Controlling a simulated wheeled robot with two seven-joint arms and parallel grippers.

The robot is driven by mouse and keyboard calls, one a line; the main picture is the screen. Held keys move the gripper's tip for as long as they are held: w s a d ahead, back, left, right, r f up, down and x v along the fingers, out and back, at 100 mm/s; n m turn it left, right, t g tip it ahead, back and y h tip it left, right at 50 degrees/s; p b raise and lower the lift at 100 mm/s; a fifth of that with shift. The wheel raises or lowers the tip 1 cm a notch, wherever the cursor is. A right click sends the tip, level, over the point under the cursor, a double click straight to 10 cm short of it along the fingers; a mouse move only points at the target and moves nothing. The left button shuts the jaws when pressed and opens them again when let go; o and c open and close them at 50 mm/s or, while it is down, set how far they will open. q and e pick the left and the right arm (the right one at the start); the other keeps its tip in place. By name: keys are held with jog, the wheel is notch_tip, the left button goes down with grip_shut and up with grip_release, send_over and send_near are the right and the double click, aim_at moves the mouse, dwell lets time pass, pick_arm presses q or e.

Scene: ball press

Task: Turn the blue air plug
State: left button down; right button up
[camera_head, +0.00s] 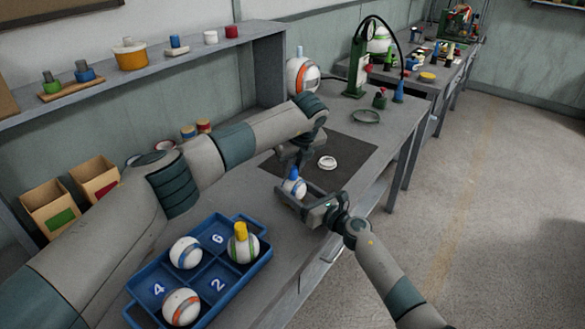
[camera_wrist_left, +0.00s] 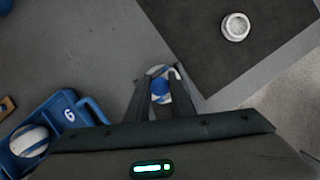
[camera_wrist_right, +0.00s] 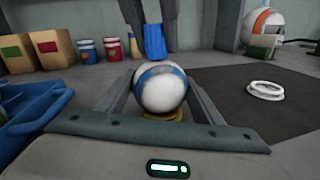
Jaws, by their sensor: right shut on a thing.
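A white ball with a blue band (camera_head: 292,188) is held between the fingers of my right gripper (camera_head: 299,188), low over the table's front part. The blue air plug (camera_wrist_right: 154,42) stands upright on top of the ball in the right wrist view; it also shows in the left wrist view (camera_wrist_left: 160,88). My left gripper (camera_wrist_left: 163,90) points down from above. Its fingers are apart on either side of the plug, with tips near the plug's top end. A yellow ring-like part (camera_wrist_right: 163,115) shows under the ball in the right wrist view.
A blue tray (camera_head: 135,283) with several balls, one with a yellow plug (camera_head: 240,231), stands near front left. A dark mat (camera_head: 352,150) with a white ring (camera_head: 327,162) lies beyond the grippers. A green press (camera_head: 358,68) stands at the back. Two boxes stand far left.

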pick_arm(q)
jog(key=shift+m, duration=0.3)
jog(key=m+h, duration=0.1)
jog(key=m, duration=0.2)
jog(key=shift+m+h, duration=1)
jog(key=shift+m, duration=1.2)
pick_arm(e)
jog(key=shift+f, duration=0.1)
pick_arm(q)
jog(key=shift+r, duration=0.1)
jog(key=c, duration=1.5)
grip_release()
jog(key=shift+c, duration=0.2)
jog(key=v, duration=1.2)
jog(key=shift+s, duration=0.15)
